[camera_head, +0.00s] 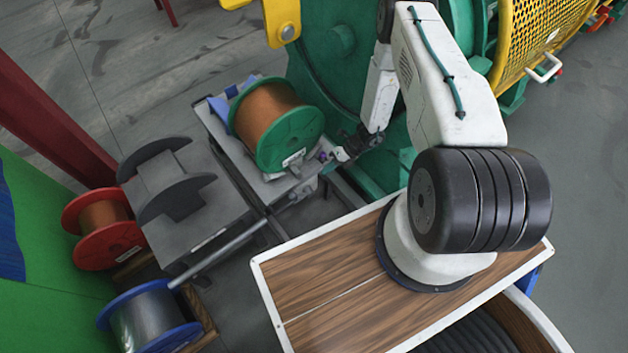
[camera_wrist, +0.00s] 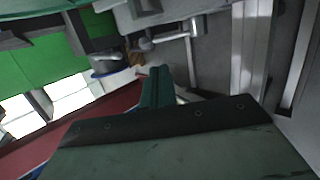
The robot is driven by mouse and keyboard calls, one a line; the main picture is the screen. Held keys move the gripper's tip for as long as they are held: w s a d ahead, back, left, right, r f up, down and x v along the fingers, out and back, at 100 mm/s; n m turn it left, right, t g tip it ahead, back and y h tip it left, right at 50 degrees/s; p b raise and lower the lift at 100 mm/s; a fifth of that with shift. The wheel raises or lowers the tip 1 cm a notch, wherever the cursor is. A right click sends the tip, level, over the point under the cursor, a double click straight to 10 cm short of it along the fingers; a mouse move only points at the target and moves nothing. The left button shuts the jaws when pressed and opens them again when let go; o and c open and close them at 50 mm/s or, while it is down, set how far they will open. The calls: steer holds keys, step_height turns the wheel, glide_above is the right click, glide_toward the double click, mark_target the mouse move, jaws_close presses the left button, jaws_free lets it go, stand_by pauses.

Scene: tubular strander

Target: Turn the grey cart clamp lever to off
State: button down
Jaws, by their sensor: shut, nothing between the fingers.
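The grey cart (camera_head: 222,128) stands left of centre in the head view and bears a green-flanged spool of copper-coloured wire (camera_head: 270,112). My gripper (camera_head: 338,156) is at the cart's right end, just right of the spool. In the wrist view the fingers of my gripper (camera_wrist: 157,86) are together with nothing between them. A small grey L-shaped bar (camera_wrist: 172,37) shows beyond the fingertips and looks like the clamp lever; its setting cannot be told. Whether the fingers touch anything at the cart end is too small to tell in the head view.
A second grey stand (camera_head: 190,215) with an empty cradle is at left. A red spool (camera_head: 103,228) and a blue spool (camera_head: 150,318) are beside it. The green machine (camera_head: 335,50) and yellow mesh guard (camera_head: 540,40) stand behind my arm. Floor at far right is clear.

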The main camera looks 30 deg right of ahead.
steer(key=x, duration=1.3)
steer(key=shift+a+f, duration=0.2)
steer(key=shift+f, duration=0.05)
